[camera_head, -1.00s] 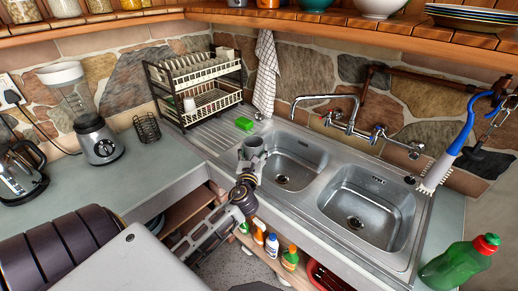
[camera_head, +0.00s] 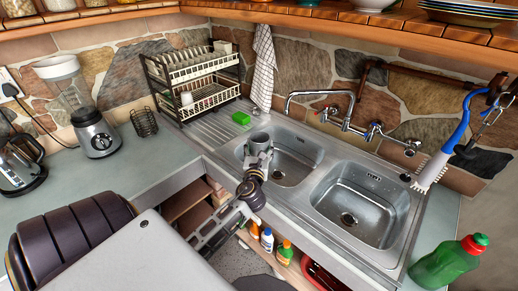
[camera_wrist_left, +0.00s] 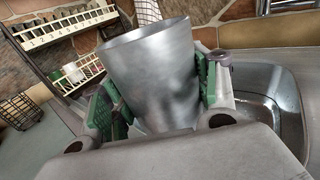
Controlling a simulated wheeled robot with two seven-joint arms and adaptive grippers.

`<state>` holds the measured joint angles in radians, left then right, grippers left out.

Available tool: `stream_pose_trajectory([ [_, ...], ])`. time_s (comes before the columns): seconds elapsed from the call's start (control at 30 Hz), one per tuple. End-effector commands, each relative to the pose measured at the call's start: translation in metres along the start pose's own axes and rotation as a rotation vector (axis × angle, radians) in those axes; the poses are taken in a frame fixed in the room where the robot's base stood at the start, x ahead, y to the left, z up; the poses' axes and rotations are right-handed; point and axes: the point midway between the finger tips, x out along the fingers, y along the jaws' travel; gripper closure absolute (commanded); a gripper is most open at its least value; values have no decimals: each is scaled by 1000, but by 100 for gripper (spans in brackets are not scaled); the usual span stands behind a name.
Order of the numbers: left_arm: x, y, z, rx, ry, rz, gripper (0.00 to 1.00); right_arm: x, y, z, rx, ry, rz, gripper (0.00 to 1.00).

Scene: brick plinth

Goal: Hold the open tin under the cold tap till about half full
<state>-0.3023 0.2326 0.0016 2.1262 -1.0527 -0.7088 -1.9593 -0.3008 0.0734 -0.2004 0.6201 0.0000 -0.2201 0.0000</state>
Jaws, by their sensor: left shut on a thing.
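The grey metal tin (camera_head: 260,140) is held upright or nearly so over the left edge of the left basin (camera_head: 305,152). My left gripper (camera_head: 258,157) is shut on it. In the left wrist view the tin (camera_wrist_left: 155,75) sits between the green-padded fingers (camera_wrist_left: 160,95); its inside is hidden. The mixer tap (camera_head: 345,122) is on the wall behind the sink, its spout (camera_head: 289,102) reaching left over the left basin. It has a red-marked handle (camera_head: 323,111) and a blue-marked handle (camera_head: 375,129). No water stream shows. My right gripper is out of view.
A dish rack (camera_head: 195,85) and a green sponge (camera_head: 241,118) are left of the tin. A checked towel (camera_head: 262,70) hangs behind. The right basin (camera_head: 355,200) is empty. A brush (camera_head: 432,172) hangs at right, above a green bottle (camera_head: 450,262).

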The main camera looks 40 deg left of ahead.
Motion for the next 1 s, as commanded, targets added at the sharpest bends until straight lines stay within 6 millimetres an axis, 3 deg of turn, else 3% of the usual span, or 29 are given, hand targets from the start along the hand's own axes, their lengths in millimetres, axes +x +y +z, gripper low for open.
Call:
stream_pose_trajectory([
  [1.0,45,-33,-1,0,1,0,63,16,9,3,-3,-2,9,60],
])
